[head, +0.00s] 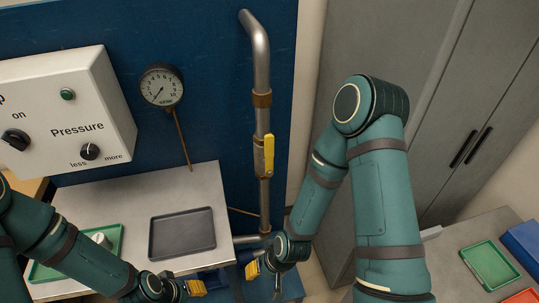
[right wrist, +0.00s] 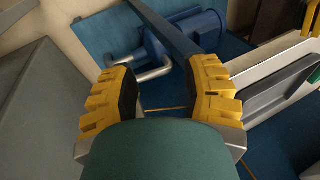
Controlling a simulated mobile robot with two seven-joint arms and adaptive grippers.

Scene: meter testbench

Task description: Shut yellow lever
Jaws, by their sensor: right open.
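The yellow lever (head: 269,154) is on the vertical metal pipe (head: 262,55) at the blue panel. It lies upright along the pipe, beside a brass valve body. My right gripper (head: 263,272) is low in the head view, below the lever and well apart from it. In the right wrist view its yellow fingers (right wrist: 162,88) are spread with nothing between them. The lever cannot be made out in that view. My left gripper (head: 196,288) is at the bottom of the head view, near the bench's front edge; its jaws are not clear.
A round gauge (head: 161,86) and a white Pressure control box (head: 60,110) are left of the pipe. A dark tray (head: 182,234) lies on the bench. Grey cabinets (head: 440,90) stand right. A blue motor-like unit (right wrist: 195,32) shows in the right wrist view.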

